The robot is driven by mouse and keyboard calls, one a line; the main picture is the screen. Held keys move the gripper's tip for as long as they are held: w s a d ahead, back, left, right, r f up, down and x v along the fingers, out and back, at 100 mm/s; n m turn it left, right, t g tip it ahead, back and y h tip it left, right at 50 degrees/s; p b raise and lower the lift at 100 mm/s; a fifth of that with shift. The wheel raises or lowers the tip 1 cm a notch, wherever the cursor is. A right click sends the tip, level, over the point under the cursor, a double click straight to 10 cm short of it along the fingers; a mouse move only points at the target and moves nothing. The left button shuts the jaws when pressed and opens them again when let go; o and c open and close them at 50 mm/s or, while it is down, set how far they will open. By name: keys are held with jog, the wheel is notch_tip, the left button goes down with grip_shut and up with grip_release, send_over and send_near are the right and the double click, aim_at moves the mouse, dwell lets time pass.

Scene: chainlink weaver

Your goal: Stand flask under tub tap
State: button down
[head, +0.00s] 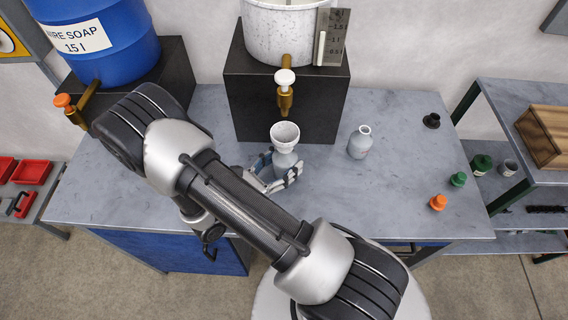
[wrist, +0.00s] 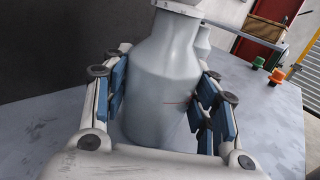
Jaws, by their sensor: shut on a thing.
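My gripper (head: 277,180) is shut on a pale grey flask (head: 286,160), which stands upright between its fingers. A white funnel (head: 285,133) sits on top of this flask. In the wrist view the flask (wrist: 163,85) fills the space between the blue finger pads; its top is cut off. The white tub (head: 283,30) stands on a black block, with a brass tap (head: 285,98) with a white knob hanging over the block's front. The flask and funnel are just in front of and below the tap in the head view. I cannot tell whether the flask's base touches the bench.
A second flask (head: 360,143) stands to the right. A black stopper (head: 432,120), a green stopper (head: 458,179) and an orange stopper (head: 438,202) are on the bench's right side. The black block (head: 245,105) rises behind my gripper. A blue barrel (head: 112,45) stands at left.

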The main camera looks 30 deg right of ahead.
jog(key=shift+r, duration=0.1)
jog(key=shift+f, duration=0.25)
jog(key=c, duration=0.6)
grip_release()
jog(key=shift+r, duration=0.1)
jog(key=shift+c, duration=0.2)
jog(key=shift+r, duration=0.1)
